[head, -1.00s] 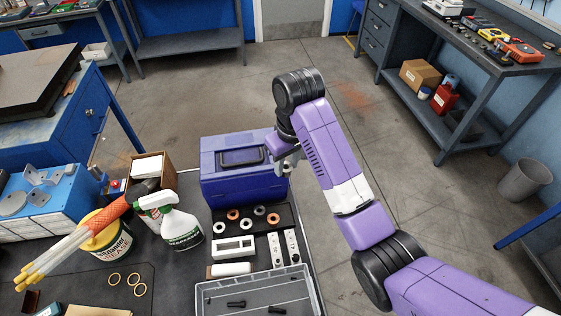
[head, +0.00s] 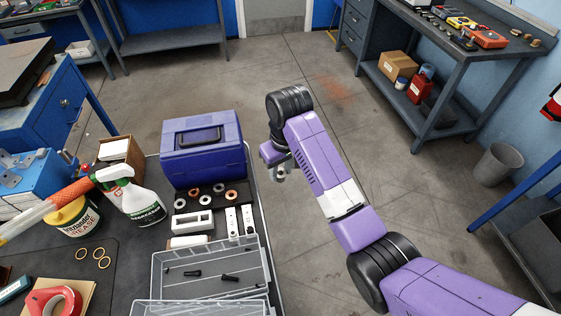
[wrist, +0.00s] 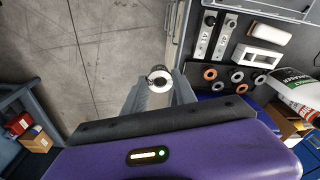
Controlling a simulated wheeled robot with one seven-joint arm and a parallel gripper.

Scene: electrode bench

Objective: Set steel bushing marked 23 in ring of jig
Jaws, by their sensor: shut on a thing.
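My gripper (wrist: 160,92) is shut on a pale metal ring-shaped bushing (wrist: 160,79), held upright-facing at the fingertips in the wrist view; its marking is not readable. In the head view my gripper (head: 281,174) hangs beyond the bench's right edge, right of the blue toolbox, over the floor. Two pale jig plates (head: 231,222) with dark round fittings lie on the bench; they also show in the wrist view (wrist: 203,40). Which ring is the jig's is too small to tell. A white block with a slot (head: 193,222) lies beside them.
A black rack (head: 208,203) holds several copper and steel rings. The blue toolbox (head: 203,150) stands behind it. A grey tray (head: 160,280) with black bolts is in front. A spray bottle (head: 135,200) and grease tub (head: 73,217) stand left. Floor right of the bench is clear.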

